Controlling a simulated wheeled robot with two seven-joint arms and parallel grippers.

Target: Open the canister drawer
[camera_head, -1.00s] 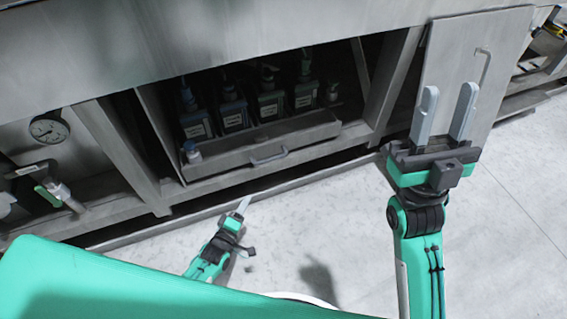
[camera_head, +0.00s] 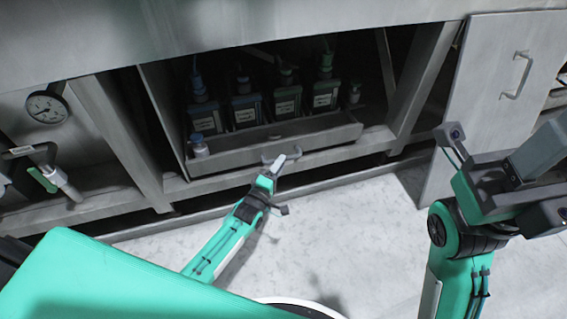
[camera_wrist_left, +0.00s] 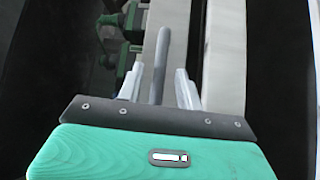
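The canister drawer (camera_head: 230,156) is a grey metal tray low in the machine's open bay, holding several dark labelled canisters (camera_head: 243,108). Its handle (camera_head: 268,157) is a small bar on the front, partly covered by my left gripper (camera_head: 284,161). The left wrist view shows the left gripper (camera_wrist_left: 158,92) open, with the handle bar (camera_wrist_left: 161,60) between its two fingers and gaps visible on both sides. My right gripper (camera_head: 545,170) is at the right edge, away from the drawer. It is cut off by the frame, so its opening is unclear.
A grey door panel (camera_head: 487,105) with a handle stands to the right of the bay. A small bottle with a blue cap (camera_head: 199,146) sits at the tray's left front corner. A gauge (camera_head: 46,107) and a green-handled valve (camera_head: 45,178) are at the left. Pale floor lies in front.

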